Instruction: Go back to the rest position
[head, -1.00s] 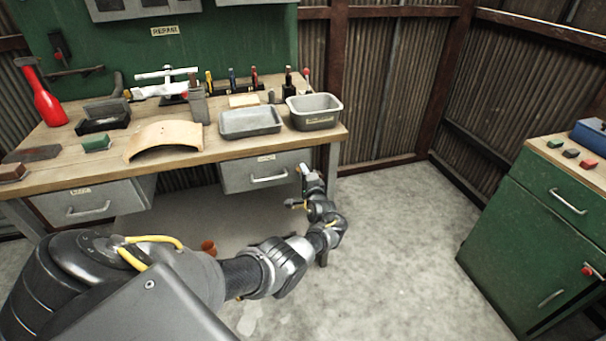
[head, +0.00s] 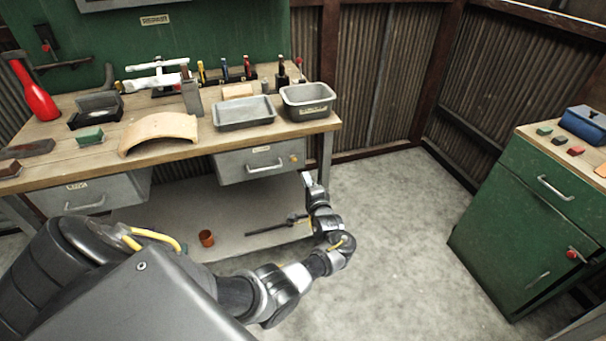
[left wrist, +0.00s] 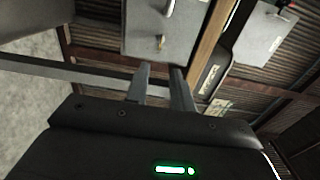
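My left arm comes in from the lower left of the head view, and my left gripper (head: 308,182) is in front of the bench, just below and right of the closed right drawer (head: 262,166). In the left wrist view the two fingers (left wrist: 160,82) stand apart with nothing between them, so it is open and empty. The fingertips point towards a grey drawer front (left wrist: 148,35); I cannot tell whether they touch anything, but a gap seems to show. My right gripper is in neither view.
The wooden workbench (head: 160,153) holds grey trays (head: 243,112), a curved tan panel (head: 158,132) and a red bottle (head: 34,92). An orange cup (head: 206,238) and a dark tool (head: 270,228) lie on its lower shelf. A green cabinet (head: 520,215) stands right. The floor between is clear.

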